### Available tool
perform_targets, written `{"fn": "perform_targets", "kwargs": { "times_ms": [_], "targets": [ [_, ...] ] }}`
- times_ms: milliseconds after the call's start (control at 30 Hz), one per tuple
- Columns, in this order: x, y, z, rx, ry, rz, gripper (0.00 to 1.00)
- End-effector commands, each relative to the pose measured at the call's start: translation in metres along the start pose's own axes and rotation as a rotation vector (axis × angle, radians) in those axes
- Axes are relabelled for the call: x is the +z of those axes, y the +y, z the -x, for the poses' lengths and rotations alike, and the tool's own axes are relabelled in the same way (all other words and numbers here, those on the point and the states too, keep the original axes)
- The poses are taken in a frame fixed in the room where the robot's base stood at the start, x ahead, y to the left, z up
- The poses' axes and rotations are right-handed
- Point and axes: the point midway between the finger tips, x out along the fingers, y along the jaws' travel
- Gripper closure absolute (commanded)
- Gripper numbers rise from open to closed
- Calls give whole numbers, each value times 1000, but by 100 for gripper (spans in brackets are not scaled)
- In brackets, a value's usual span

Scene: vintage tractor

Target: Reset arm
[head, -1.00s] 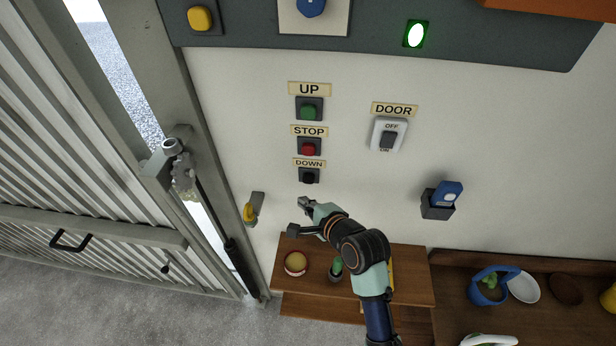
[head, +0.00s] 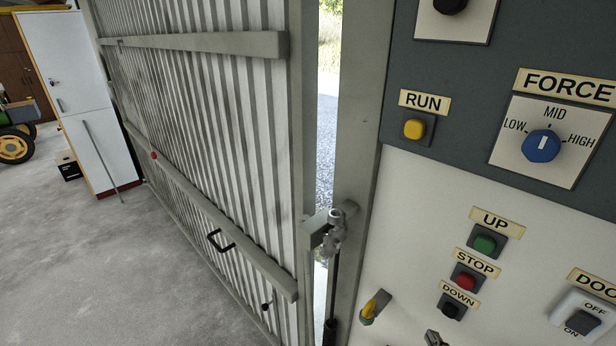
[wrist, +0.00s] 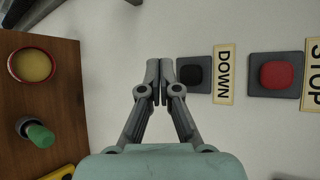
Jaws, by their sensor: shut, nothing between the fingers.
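My gripper (wrist: 160,68) is shut and empty in the wrist view. Its fingertips show beside the black DOWN button (wrist: 195,75), over the white wall; I cannot tell whether they touch anything. In the head view only a grey tip of the gripper (head: 434,339) shows at the bottom edge, below the DOWN button (head: 451,309). The rest of my arm is out of that view.
The red STOP button (head: 466,281) and green UP button (head: 485,244) sit above DOWN. A corrugated door (head: 200,120) stands left, with a narrow gap beside it.

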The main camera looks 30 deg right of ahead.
Motion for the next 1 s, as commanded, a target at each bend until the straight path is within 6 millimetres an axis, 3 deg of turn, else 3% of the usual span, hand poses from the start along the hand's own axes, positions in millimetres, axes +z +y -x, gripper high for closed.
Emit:
{"fn": "perform_targets", "kwargs": {
  "times_ms": [133, 233, 267, 367, 400, 500, 633, 700, 800, 1000],
  "targets": [
    [2, 0, 0, 1, -3, 8, 100],
    [36, 3, 3, 14, -45, 146, 100],
    [54, 6, 5, 20, -68, 221, 100],
    [132, 18, 23, 26, -175, 580, 100],
    [166, 26, 36, 17, -225, 751, 100],
    [244, 47, 77, -43, -350, 1182, 100],
    [316, 74, 140, -180, -481, 1671, 100],
    [339, 85, 169, -256, -527, 1863, 100],
    [356, 94, 195, -337, -560, 2033, 100],
    [361, 98, 204, -368, -569, 2104, 100]
  ]
}}
